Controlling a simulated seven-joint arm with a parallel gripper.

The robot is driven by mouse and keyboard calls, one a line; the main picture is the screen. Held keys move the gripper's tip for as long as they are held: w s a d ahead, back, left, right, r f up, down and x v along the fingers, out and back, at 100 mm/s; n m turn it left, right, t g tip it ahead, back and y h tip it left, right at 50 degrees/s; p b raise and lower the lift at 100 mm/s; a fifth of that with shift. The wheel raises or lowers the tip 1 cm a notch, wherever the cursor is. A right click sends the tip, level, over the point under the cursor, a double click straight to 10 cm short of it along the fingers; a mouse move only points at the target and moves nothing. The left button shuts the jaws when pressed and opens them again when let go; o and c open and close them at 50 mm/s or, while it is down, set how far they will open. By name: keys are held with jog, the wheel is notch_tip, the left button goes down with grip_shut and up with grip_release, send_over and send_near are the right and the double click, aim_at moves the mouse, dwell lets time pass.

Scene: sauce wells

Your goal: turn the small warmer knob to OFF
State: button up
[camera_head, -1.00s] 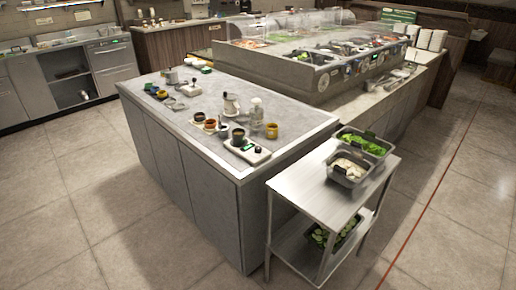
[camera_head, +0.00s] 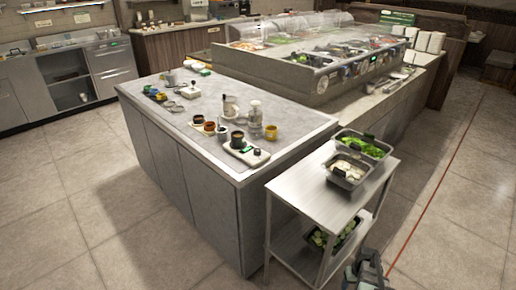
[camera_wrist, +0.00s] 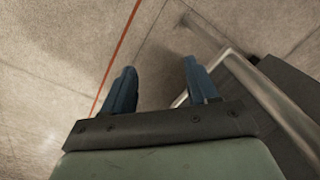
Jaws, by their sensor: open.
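The small warmer (camera_head: 235,151) is a pale flat base near the front corner of the grey counter, with a dark pot on it and a green patch. A small dark knob (camera_head: 257,152) appears at its right end; its setting is too small to read. My gripper (camera_wrist: 158,80) is open and empty in the wrist view, its two blue fingers apart above the floor. In the head view, part of my gripper (camera_head: 368,262) shows at the bottom edge, right of the steel cart and far from the warmer. The warmer is not in the wrist view.
The steel cart (camera_head: 305,192) stands between my gripper and the counter (camera_head: 165,120), with tubs of food on it. Small cups, a yellow cup (camera_head: 271,132) and a clear bottle (camera_head: 255,113) stand close behind the warmer. The floor at right is clear.

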jog(key=w+d+r+m+t+h, duration=0.2)
jog(key=w+d+r, duration=0.7)
jog(key=w+r, duration=0.25)
jog(key=w+d+r+m+t+h, duration=0.1)
jog(key=w+d+r+t+h, duration=0.1)
jog(key=w+d+r, duration=0.9)
jog(key=w+r+m+t+h, duration=0.1)
jog(key=w+r+m, duration=0.1)
jog(key=w+r, duration=0.6)
jog(key=w+r+m+t, duration=0.1)
jog(key=w+r, duration=0.4)
jog(key=r, duration=0.7)
notch_tip(320, 180, up, 12)
jog(key=m+g+y, duration=0.5)
jog(key=m, duration=0.1)
send_over(258, 150)
notch_tip(258, 150, down, 12)
jog(key=shift+f, duration=0.2)
